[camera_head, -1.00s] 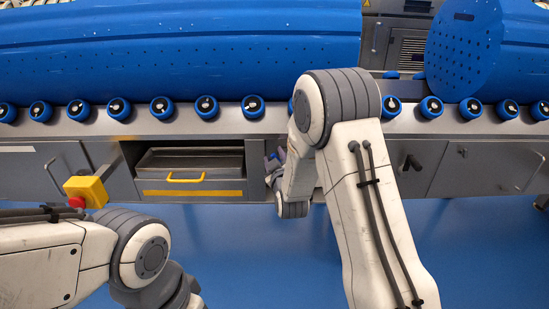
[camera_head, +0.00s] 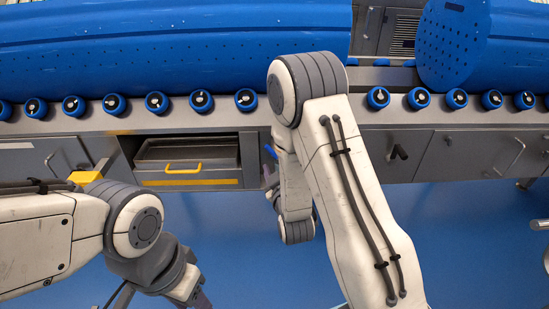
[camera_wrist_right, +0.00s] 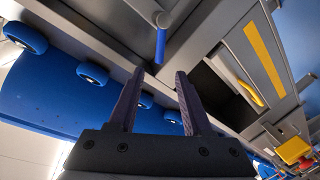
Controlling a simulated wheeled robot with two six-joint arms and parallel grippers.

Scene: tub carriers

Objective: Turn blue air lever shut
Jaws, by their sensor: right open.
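The blue air lever (camera_wrist_right: 161,40) hangs from a round metal pivot on the grey cabinet front in the right wrist view. In the head view a small blue part, likely the same lever (camera_head: 270,152), shows just left of my right arm. My right gripper (camera_wrist_right: 157,76) is open, with its two dark fingers apart and nothing between them. The lever's free end lies just beyond the fingertips, roughly in line with the gap, and no contact shows. In the head view my arm hides most of the right gripper. My left gripper (camera_head: 198,300) is cut off by the bottom edge.
An open drawer recess with a yellow handle (camera_head: 184,168) is left of the lever. A row of blue rollers (camera_head: 200,100) lines the ledge under the big blue drum (camera_head: 160,45). A yellow box (camera_head: 86,177) sits behind my left arm. Blue floor is clear below.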

